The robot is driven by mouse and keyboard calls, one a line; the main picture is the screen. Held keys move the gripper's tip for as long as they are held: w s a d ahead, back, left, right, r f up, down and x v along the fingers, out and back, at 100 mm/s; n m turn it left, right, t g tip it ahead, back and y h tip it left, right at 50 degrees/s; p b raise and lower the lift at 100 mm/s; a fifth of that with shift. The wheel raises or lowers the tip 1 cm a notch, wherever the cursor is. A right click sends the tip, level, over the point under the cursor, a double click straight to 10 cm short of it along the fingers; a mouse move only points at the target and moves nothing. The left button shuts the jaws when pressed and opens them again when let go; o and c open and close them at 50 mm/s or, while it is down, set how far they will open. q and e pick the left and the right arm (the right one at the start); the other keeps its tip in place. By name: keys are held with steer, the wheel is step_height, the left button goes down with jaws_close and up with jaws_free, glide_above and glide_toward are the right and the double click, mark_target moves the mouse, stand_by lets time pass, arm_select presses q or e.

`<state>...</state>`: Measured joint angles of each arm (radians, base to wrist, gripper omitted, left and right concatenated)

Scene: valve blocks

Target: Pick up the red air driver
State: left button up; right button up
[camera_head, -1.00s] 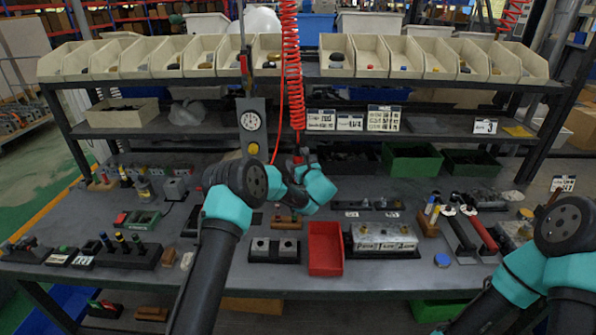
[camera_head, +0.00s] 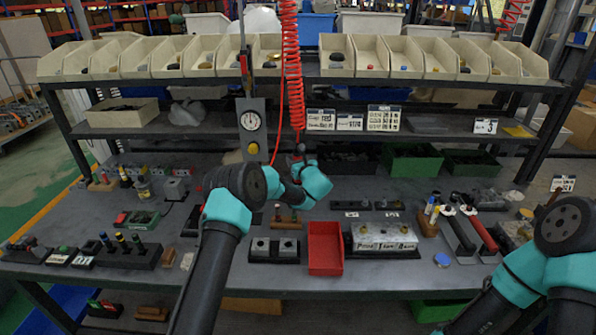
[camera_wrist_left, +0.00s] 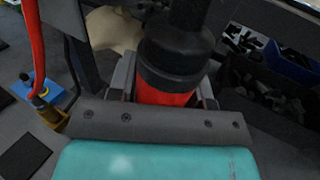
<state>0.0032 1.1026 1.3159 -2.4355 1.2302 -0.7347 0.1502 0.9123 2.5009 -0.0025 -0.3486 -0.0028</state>
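The red air driver (camera_wrist_left: 166,94) stands upright in the left wrist view, with a red body and a thick black top. My left gripper (camera_wrist_left: 165,84) has one grey finger close against each side of the red body and appears shut on it. The fingertips' contact is partly hidden by the driver. In the head view the left gripper (camera_head: 301,160) is at the lower end of the red coiled hose (camera_head: 294,80), above the back middle of the table; the driver is mostly hidden there. My right gripper is out of view; only its arm shows at lower right.
A pressure gauge on a post (camera_head: 251,122) stands just left of the hose. A red tray (camera_head: 325,248) and a silver valve block (camera_head: 384,239) lie in front. Green bins (camera_head: 412,163) stand at the back right. A shelf with beige bins (camera_head: 203,55) runs above the table.

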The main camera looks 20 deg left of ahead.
arm_select(q)
steer(key=shift+r, duration=0.1)
steer(key=c, duration=0.8)
steer(key=shift+r, duration=0.15)
step_height(320, 180, up, 18)
steer(key=shift+f, duration=0.1)
stand_by(0.6)
